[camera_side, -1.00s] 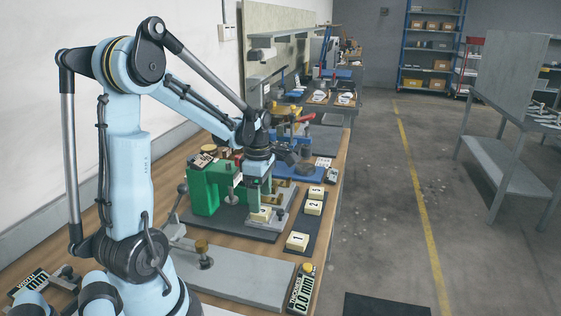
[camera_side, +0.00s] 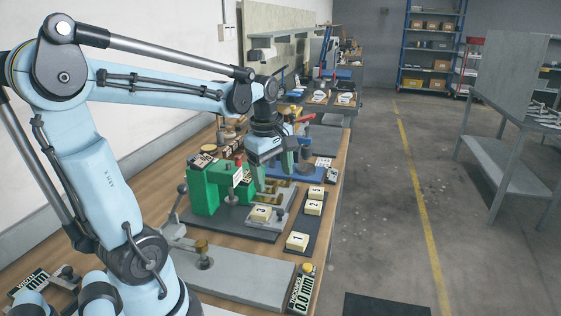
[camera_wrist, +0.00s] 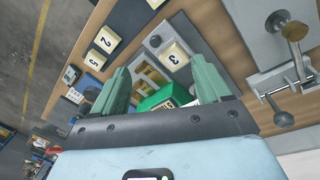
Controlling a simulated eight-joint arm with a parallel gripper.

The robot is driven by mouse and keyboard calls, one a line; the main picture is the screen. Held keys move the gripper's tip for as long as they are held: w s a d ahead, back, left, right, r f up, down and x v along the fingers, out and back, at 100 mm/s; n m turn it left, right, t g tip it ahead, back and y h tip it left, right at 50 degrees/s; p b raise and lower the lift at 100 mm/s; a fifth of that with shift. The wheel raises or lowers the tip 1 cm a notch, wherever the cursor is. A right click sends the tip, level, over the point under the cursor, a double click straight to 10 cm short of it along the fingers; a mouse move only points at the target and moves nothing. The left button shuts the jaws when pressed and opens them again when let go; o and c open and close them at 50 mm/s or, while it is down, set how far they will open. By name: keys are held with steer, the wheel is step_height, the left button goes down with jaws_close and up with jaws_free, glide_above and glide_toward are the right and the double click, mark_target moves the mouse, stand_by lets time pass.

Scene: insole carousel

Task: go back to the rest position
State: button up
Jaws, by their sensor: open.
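My gripper (camera_side: 273,174) hangs above the green fixture on the workbench, its two grey-green fingers spread apart with nothing between them. In the wrist view my gripper (camera_wrist: 158,82) also shows both fingers apart. Below it, a cream block marked 3 (camera_side: 262,212) sits on the grey plate in front of the green fixture (camera_side: 205,192). The block marked 3 also shows in the wrist view (camera_wrist: 174,57), beyond the fingertips and clear of them.
Cream blocks marked 1 (camera_side: 298,241), 2 (camera_side: 314,208) and 5 (camera_side: 316,192) lie on a dark strip at the right. A lever clamp (camera_side: 182,194) stands at the left, with a grey plate (camera_side: 235,275) nearer. A blue fixture (camera_side: 305,174) is behind. Air above the bench's right edge is free.

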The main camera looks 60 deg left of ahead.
steer(key=s+d+f+m+t, duration=0.1)
steer(key=d+m+t, duration=0.4)
steer(key=d+m, duration=0.9)
steer(key=m, duration=0.6)
steer(key=shift+s+d+f+t+h, duration=0.25)
steer(key=shift+s+d+t+h, duration=0.05)
steer(key=shift+d+h, duration=0.1)
steer(key=shift+a, duration=0.1)
